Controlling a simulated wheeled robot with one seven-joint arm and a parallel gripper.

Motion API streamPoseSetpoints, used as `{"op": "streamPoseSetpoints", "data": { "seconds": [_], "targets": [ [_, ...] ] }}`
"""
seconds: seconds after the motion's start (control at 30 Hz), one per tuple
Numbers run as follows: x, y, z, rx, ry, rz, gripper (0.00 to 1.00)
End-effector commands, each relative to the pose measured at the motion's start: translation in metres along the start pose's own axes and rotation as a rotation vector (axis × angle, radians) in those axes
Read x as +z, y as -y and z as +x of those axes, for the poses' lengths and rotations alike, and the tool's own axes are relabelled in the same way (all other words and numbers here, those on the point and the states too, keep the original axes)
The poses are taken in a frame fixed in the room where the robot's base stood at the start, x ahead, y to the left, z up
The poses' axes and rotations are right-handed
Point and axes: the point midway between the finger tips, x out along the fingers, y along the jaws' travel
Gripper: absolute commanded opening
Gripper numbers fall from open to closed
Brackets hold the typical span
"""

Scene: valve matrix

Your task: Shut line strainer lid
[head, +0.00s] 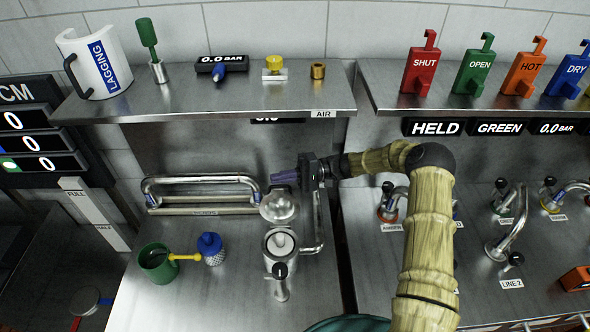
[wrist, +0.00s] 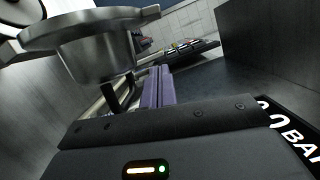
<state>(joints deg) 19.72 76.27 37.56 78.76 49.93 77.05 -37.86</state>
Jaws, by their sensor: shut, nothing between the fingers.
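The line strainer (head: 280,262) is a round steel body standing on the bench in the head view, with a black-knobbed tap at its front. Its shiny round lid (head: 278,207) appears swung up and open just behind the body. My gripper (head: 284,177) is just behind and above the lid, its purple fingers pointing left. The fingers are shut and empty and look apart from the lid. In the wrist view the purple fingers (wrist: 158,88) show pressed together. A flanged steel part (wrist: 95,45) is close at their left; I cannot tell whether it is lid or body.
A steel pipe rail (head: 205,181) runs left of the lid. A shelf (head: 200,104) overhangs the back. The bench front left is clear.

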Motion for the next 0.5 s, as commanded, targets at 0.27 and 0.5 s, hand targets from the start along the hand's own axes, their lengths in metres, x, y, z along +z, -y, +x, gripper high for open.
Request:
{"op": "streamPoseSetpoints", "data": {
  "seconds": [0.27,0.5],
  "targets": [
    [0.0000,-0.0009,0.0094,0.001,0.000,0.000,0.00],
    [0.0002,-0.0007,0.0087,0.001,-0.001,-0.002,0.00]
  ]
}}
